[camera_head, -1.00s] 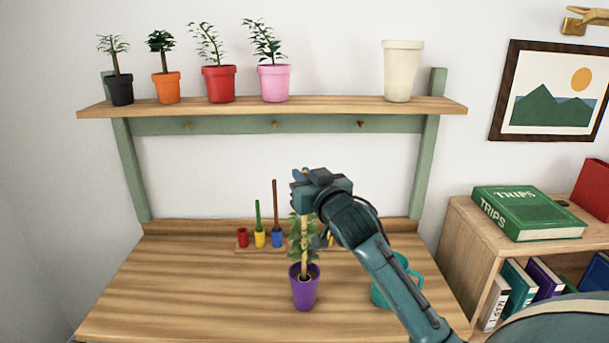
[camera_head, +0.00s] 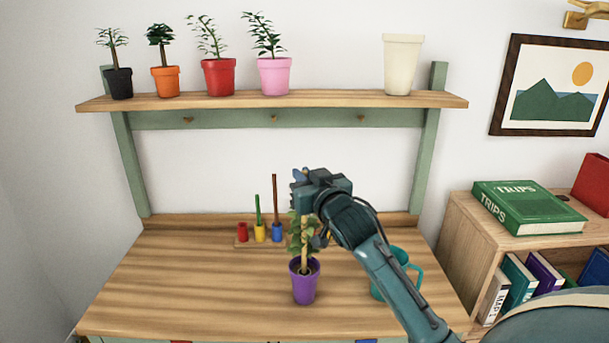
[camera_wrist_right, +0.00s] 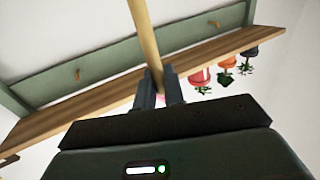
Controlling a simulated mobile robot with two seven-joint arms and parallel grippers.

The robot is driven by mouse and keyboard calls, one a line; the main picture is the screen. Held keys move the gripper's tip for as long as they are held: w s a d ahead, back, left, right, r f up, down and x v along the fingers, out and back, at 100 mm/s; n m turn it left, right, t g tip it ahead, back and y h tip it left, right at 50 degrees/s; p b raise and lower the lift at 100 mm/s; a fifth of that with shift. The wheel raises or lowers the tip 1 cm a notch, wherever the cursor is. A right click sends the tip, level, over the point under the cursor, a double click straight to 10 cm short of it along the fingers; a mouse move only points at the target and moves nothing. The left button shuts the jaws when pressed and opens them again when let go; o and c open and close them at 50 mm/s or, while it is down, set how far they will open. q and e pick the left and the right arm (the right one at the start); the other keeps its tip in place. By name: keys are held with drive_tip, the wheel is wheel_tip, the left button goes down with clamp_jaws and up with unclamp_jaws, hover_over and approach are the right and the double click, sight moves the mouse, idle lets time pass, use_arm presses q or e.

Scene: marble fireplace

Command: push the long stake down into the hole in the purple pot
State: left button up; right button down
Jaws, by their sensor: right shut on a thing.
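The purple pot (camera_head: 304,289) stands upright on the wooden table, with a leafy green plant (camera_head: 296,236) in it. The pale wooden long stake (camera_head: 304,255) rises upright from the pot beside the leaves. My right gripper (camera_head: 302,196) is above the pot, shut on the upper part of the stake. In the right wrist view the stake (camera_wrist_right: 145,35) runs between the two fingers (camera_wrist_right: 160,90). The hole around the stake's foot is too small to make out. My left gripper is not in view.
A teal mug (camera_head: 396,270) stands right of the pot, partly behind my right arm. Behind are small red, yellow and blue holders (camera_head: 260,233) with tools. A shelf (camera_head: 340,99) with several pots spans above. The table's left side (camera_head: 170,290) is clear.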

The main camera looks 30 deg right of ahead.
drive_tip(key=shift+f, duration=0.35)
drive_tip(key=shift+f, duration=0.45)
drive_tip(key=shift+f+b, duration=0.3)
idle(0.3)
drive_tip(key=shift+f, duration=0.45)
idle(0.3)
drive_tip(key=shift+f+b, duration=0.3)
drive_tip(key=shift+f, duration=0.15)
